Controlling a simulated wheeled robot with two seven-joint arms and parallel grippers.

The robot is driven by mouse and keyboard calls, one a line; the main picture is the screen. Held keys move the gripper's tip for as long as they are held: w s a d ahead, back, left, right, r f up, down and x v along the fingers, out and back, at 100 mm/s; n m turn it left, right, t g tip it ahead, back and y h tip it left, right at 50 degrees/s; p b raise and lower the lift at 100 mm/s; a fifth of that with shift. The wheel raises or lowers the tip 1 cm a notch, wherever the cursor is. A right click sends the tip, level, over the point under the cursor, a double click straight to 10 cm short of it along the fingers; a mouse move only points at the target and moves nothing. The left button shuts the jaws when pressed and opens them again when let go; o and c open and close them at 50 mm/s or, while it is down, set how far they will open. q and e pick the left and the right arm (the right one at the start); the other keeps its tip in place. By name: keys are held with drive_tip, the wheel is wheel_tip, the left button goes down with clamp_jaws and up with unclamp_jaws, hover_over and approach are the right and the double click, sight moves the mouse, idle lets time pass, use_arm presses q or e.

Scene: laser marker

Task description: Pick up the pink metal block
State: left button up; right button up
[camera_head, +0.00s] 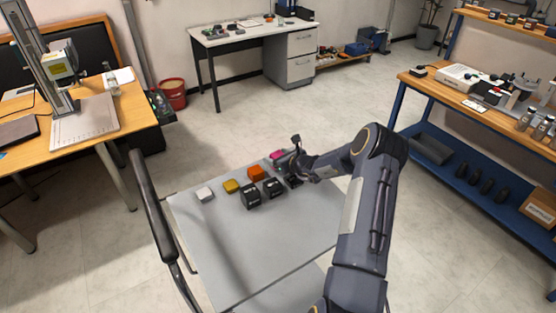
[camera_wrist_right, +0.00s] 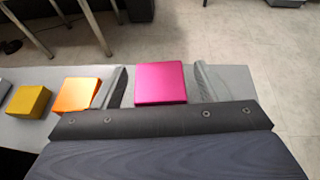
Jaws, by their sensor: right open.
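The pink metal block (camera_head: 277,155) sits at the far edge of the grey cart top (camera_head: 265,245), partly hidden by my right gripper in the head view. In the right wrist view the pink block (camera_wrist_right: 160,83) lies between the two fingers of my right gripper (camera_wrist_right: 160,88), with a gap on each side. My right gripper (camera_head: 288,162) is open and close to the block. My left gripper is not in view.
Left of the pink block are an orange block (camera_head: 255,173), a yellow block (camera_head: 231,186) and a white block (camera_head: 205,194). Two black blocks (camera_head: 251,199) (camera_head: 273,187) stand nearer. The cart's front area is clear. A black handle (camera_head: 152,220) rises at its left.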

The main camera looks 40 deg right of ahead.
drive_tip(key=c, duration=1.2)
drive_tip(key=shift+r, duration=0.1)
drive_tip(key=shift+c, duration=0.5)
